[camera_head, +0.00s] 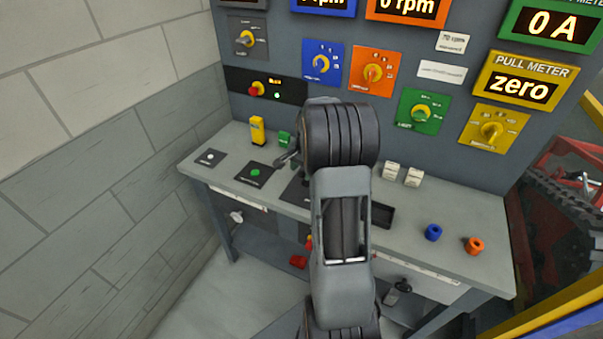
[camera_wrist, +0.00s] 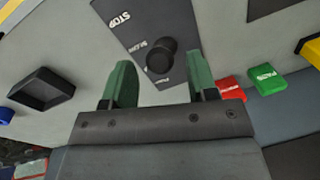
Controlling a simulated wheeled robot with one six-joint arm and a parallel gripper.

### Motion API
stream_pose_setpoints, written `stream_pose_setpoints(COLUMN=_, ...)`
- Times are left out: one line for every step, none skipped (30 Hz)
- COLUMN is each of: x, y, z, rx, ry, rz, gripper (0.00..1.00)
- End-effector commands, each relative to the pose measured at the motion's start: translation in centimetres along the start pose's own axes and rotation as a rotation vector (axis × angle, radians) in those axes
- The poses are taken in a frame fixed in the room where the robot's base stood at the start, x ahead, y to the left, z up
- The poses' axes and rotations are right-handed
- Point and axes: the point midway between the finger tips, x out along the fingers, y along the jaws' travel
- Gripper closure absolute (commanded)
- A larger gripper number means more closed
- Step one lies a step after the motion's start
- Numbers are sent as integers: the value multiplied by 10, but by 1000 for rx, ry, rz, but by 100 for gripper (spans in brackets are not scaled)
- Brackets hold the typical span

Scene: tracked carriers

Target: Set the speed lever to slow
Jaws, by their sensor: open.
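The speed lever's round black knob (camera_wrist: 160,56) stands over a dark label plate (camera_wrist: 126,24) in the wrist view. STOP reads at the plate's far end, with a partly covered label beside the knob and another below it. The knob lies near these two labels, away from STOP; its exact setting is unclear. My gripper (camera_wrist: 159,74) is open, its two green fingers left and right of the knob, with no clear contact. In the head view my arm hides the knob and gripper; only an edge of the plate (camera_head: 296,191) shows.
A black tray (camera_head: 381,216) sits right of my arm, with blue (camera_head: 433,232) and orange (camera_head: 474,246) rings further right. Red (camera_wrist: 231,90) and green (camera_wrist: 267,78) blocks are near my right finger in the wrist view. A panel of dials (camera_head: 490,130) rises behind the bench.

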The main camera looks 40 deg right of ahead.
Motion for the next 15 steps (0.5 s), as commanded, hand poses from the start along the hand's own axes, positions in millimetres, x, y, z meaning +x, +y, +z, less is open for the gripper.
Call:
stream_pose_setpoints(x=6, y=0, z=0, rx=0, ry=-2, rz=2, gripper=47)
stream_pose_setpoints(x=9, y=0, z=0, rx=-1, ry=-2, rz=1, gripper=47)
stream_pose_setpoints(x=12, y=0, z=0, rx=-1, ry=-1, rz=1, gripper=47)
stream_pose_setpoints(x=14, y=0, z=0, rx=-1, ry=-2, rz=1, gripper=47)
stream_pose_setpoints(x=16, y=0, z=0, rx=-1, ry=-2, rz=1, gripper=47)
stream_pose_setpoints(x=18, y=0, z=0, rx=-1, ry=-1, rz=1, gripper=47)
stream_pose_setpoints(x=19, y=0, z=0, rx=-1, ry=-1, rz=1, gripper=47)
stream_pose_setpoints(x=20, y=0, z=0, rx=-1, ry=-1, rz=0, gripper=47)
stream_pose_setpoints(x=21, y=0, z=0, rx=-1, ry=0, rz=0, gripper=47)
stream_pose_setpoints(x=21, y=0, z=0, rx=-1, ry=0, rz=0, gripper=47)
stream_pose_setpoints(x=22, y=0, z=0, rx=-1, ry=0, rz=0, gripper=47)
stream_pose_setpoints(x=22, y=0, z=0, rx=-1, ry=0, rz=0, gripper=47)
stream_pose_setpoints(x=22, y=0, z=0, rx=-1, ry=0, rz=0, gripper=47)
stream_pose_setpoints(x=22, y=0, z=0, rx=-1, ry=0, rz=0, gripper=47)
stream_pose_setpoints(x=22, y=0, z=0, rx=-1, ry=0, rz=0, gripper=47)
